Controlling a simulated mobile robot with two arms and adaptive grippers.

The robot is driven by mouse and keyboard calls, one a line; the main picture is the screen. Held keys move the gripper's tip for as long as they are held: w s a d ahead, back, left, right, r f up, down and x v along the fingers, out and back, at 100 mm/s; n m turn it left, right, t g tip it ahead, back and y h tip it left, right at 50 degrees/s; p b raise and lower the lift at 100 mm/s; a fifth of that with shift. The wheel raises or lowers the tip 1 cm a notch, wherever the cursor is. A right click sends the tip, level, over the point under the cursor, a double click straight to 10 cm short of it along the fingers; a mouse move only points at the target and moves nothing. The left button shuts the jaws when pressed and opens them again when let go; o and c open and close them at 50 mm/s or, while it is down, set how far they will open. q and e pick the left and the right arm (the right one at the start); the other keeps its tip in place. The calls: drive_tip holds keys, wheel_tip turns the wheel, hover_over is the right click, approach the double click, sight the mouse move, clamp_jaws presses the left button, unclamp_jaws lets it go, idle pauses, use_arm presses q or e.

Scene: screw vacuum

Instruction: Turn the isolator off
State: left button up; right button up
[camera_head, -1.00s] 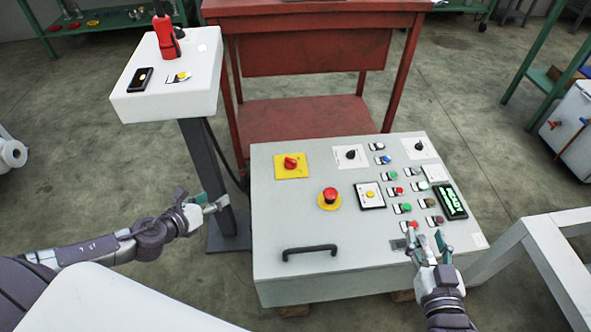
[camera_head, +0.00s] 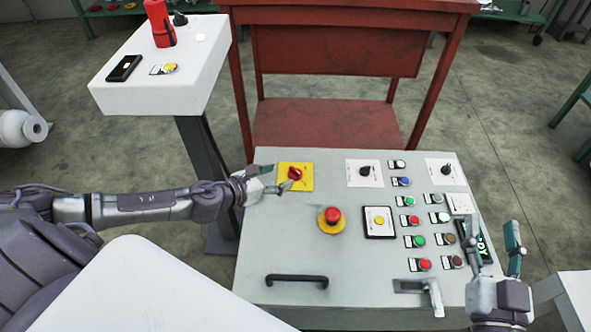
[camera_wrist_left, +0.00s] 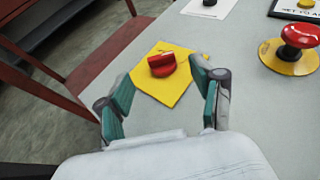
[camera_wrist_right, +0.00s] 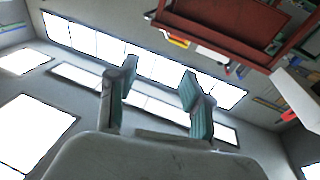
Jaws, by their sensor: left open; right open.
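The isolator is a red rotary knob (camera_head: 294,173) on a square yellow plate (camera_head: 305,184), at the far left of the grey control panel (camera_head: 300,250). In the left wrist view the red knob (camera_wrist_left: 161,65) lies ahead, between and beyond the open fingers. My left gripper (camera_head: 273,177) is open and empty, close beside the knob on its left; I cannot tell whether a finger touches it. It also shows in the left wrist view (camera_wrist_left: 164,95). My right gripper (camera_head: 499,243) is open and empty above the panel's right edge, and its wrist view (camera_wrist_right: 157,95) faces away from the panel.
A red mushroom button (camera_head: 333,215) sits right of and nearer than the knob. Black rotary switches (camera_head: 365,171) and several small buttons fill the panel's right. A black handle (camera_head: 297,279) is at the front. A white pedestal box (camera_head: 150,95) stands at the left, a red table (camera_head: 330,125) behind.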

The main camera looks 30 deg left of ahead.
sight(294, 171)
use_arm(q)
drive_tip(key=x, duration=0.6)
drive_tip(key=shift+b, duration=0.35)
drive_tip(key=shift+w+d+f, duration=0.2)
drive_tip(key=shift+w+f, duration=0.05)
drive_tip(key=shift+w, duration=0.35)
use_arm(e)
drive_tip(key=shift+s+a+r+t+y, duration=0.1)
drive_tip(key=shift+s+r+t+y, duration=0.15)
drive_tip(key=shift+r+t, duration=0.5)
drive_tip(key=shift+s+a+r+t+y, duration=0.1)
drive_tip(key=shift+r+t+y, duration=0.25)
drive_tip(key=shift+r, duration=0.65)
use_arm(q)
drive_tip(key=shift+c, duration=0.4)
use_arm(e)
drive_tip(key=shift+h, duration=0.3)
